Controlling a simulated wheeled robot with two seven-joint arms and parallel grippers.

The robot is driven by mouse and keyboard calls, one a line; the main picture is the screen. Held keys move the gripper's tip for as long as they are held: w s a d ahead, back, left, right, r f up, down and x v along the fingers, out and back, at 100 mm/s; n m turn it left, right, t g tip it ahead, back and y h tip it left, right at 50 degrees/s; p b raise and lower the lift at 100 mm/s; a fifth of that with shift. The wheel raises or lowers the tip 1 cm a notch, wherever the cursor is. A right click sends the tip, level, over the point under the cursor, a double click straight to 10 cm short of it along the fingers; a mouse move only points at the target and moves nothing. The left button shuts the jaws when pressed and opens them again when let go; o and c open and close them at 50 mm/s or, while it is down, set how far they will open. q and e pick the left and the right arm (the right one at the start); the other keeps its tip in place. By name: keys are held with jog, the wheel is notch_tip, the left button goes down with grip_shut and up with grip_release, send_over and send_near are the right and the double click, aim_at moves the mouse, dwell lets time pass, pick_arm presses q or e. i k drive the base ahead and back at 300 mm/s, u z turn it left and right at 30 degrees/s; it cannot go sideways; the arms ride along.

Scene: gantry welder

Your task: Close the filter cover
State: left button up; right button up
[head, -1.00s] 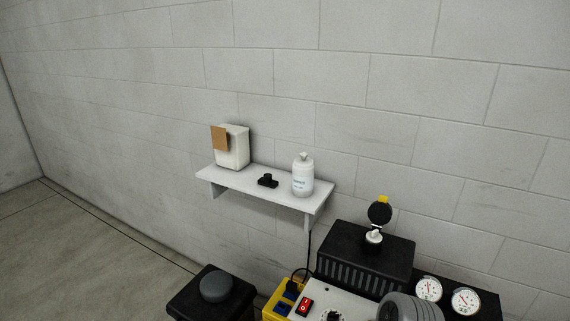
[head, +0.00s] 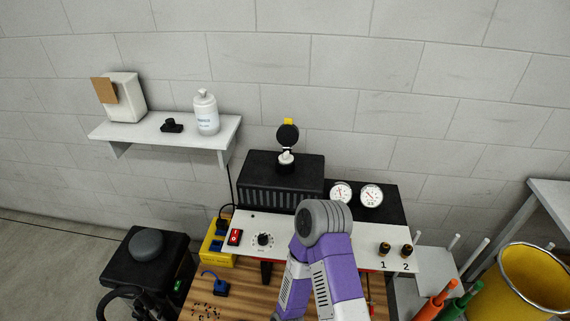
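A black round cover (head: 287,136) with a yellow tab (head: 288,121) stands upright, apparently open, above a white neck (head: 286,158) on a black ribbed box (head: 280,181). I take this round piece to be the filter cover. The box is behind the control panel, against the wall. One of my arms, purple and white with a grey joint (head: 324,219), is bent in front of the panel. No gripper can be made out in the view.
The white control panel (head: 262,223) has a red switch and a dial. Two gauges (head: 341,193) sit right of the box. A wall shelf (head: 155,129) holds a bottle (head: 206,112). A yellow bucket (head: 536,288) stands right. Dark, unclear parts (head: 145,306) show at bottom left.

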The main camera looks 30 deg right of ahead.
aim_at(287, 134)
jog(key=k, duration=0.5)
jog(key=u, duration=0.8)
jog(key=i, duration=0.7)
jog(key=z, duration=1.8)
